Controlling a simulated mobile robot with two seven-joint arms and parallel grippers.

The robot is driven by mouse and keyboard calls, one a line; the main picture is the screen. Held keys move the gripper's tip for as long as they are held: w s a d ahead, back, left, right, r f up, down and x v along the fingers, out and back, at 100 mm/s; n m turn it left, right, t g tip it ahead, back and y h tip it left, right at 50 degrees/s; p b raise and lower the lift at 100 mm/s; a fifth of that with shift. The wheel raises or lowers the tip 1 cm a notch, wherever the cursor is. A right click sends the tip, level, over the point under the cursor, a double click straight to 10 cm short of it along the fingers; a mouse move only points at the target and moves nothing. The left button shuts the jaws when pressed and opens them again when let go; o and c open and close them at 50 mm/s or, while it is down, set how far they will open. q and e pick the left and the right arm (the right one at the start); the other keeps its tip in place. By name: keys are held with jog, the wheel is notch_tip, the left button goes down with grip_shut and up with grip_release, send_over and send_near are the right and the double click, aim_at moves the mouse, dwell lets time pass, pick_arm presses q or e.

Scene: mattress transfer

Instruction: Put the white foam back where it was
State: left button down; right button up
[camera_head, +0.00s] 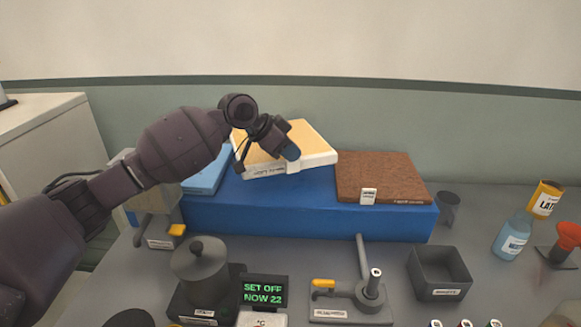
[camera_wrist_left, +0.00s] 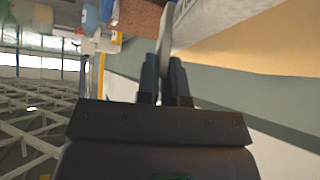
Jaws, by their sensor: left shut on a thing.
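The white foam (camera_head: 318,148) is a slab with white sides, a tan top and a label on its front. It sits turned at an angle over the middle of the long blue block (camera_head: 300,208); I cannot tell whether its whole underside touches the block. My left gripper (camera_head: 268,158) is at the slab's front edge and covers part of it. In the left wrist view the fingers (camera_wrist_left: 165,85) are shut on a thin pale piece (camera_wrist_left: 167,35), which looks like the foam's front tab. My right gripper is out of view.
A light blue slab (camera_head: 204,176) lies left on the block, a brown slab (camera_head: 385,175) right. In front stand a lidded pot (camera_head: 199,265), a display reading "SET OFF NOW 22" (camera_head: 263,292), a lever fixture (camera_head: 350,298) and an open grey bin (camera_head: 440,282). Bottles stand far right.

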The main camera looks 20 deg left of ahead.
aim_at(286, 167)
pick_arm(q)
jog(key=shift+f, duration=0.55)
notch_tip(286, 167, down, 3)
jog(key=shift+f, duration=0.3)
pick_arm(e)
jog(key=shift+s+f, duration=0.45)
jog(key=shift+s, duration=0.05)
pick_arm(q)
jog(key=shift+f, duration=0.3)
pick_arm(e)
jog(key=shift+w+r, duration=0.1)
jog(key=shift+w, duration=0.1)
pick_arm(q)
jog(key=shift+f, duration=0.1)
jog(key=c, duration=1.4)
grip_release()
jog(key=shift+o, duration=0.7)
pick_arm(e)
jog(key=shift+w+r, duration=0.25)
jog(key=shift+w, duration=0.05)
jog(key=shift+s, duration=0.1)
